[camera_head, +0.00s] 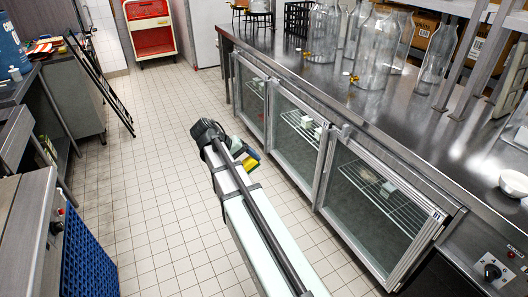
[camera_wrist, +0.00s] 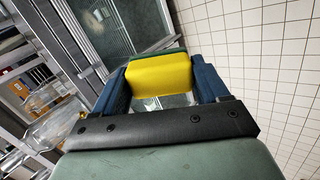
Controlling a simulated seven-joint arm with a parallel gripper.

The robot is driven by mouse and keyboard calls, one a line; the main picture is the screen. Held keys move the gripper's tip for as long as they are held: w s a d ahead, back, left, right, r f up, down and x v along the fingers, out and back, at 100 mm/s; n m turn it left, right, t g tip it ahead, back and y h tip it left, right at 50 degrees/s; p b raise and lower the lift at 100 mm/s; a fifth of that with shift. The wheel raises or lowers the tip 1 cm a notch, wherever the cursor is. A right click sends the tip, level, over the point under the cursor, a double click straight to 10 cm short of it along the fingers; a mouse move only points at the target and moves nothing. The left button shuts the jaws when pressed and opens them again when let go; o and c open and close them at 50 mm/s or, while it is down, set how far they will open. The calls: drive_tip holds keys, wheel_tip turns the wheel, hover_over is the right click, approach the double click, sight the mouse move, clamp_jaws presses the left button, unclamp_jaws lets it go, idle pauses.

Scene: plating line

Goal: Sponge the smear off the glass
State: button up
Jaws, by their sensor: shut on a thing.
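My gripper (camera_wrist: 158,72) is shut on a yellow sponge (camera_wrist: 160,75) with a dark green layer, held between its two blue fingers. In the head view my gripper (camera_head: 242,150) is over the aisle, left of the counter's glass doors, with the sponge (camera_head: 251,162) showing at its side. The near glass door (camera_head: 372,205), the middle glass door (camera_head: 296,140) and the far glass door (camera_head: 254,98) are closed. In the wrist view a glass pane (camera_wrist: 135,22) lies beyond the sponge, apparently apart from it.
Clear glass jars (camera_head: 378,50) stand on the steel counter (camera_head: 335,82) above the doors. A white bowl (camera_head: 513,183) sits at its near right. A blue crate (camera_head: 88,262) and dark folding frame (camera_head: 103,85) stand on the left. The tiled floor (camera_head: 150,180) between is clear.

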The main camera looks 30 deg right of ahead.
drive_tip(key=s+a+f+h, duration=0.1)
drive_tip(key=a+f+h, duration=0.15)
drive_tip(key=a, duration=0.25)
drive_tip(key=s+d+f, duration=0.1)
drive_tip(key=d+f, duration=0.3)
drive_tip(key=f, duration=0.1)
drive_tip(key=s+d+f+m+g+h, duration=0.1)
drive_tip(key=s+d+f+g, duration=0.15)
drive_tip(key=d+f, duration=0.45)
drive_tip(key=s+d+f+m+g+h, duration=0.1)
drive_tip(key=s+d+f, duration=0.2)
drive_tip(key=d, duration=0.8)
drive_tip(key=s+d+f+m+g+h, duration=0.1)
drive_tip(key=s+d+f, duration=0.3)
drive_tip(key=d, duration=0.5)
drive_tip(key=s+d+f+n+t+h, duration=0.15)
drive_tip(key=d+f, duration=0.25)
drive_tip(key=d, duration=0.6)
drive_tip(key=shift+w+d+r+n+t+h, duration=0.65)
drive_tip(key=shift+w+d, duration=0.4)
drive_tip(key=shift+d, duration=0.95)
drive_tip(key=shift+w+d+r+n+t+h, duration=0.3)
drive_tip(key=shift+w+d+n+t+h, duration=0.45)
drive_tip(key=shift+d, duration=1.25)
drive_tip(key=shift+w+d+r+n+t+h, duration=0.3)
drive_tip(key=shift+w+d+r+n+t, duration=0.35)
drive_tip(key=shift+w+d, duration=1.05)
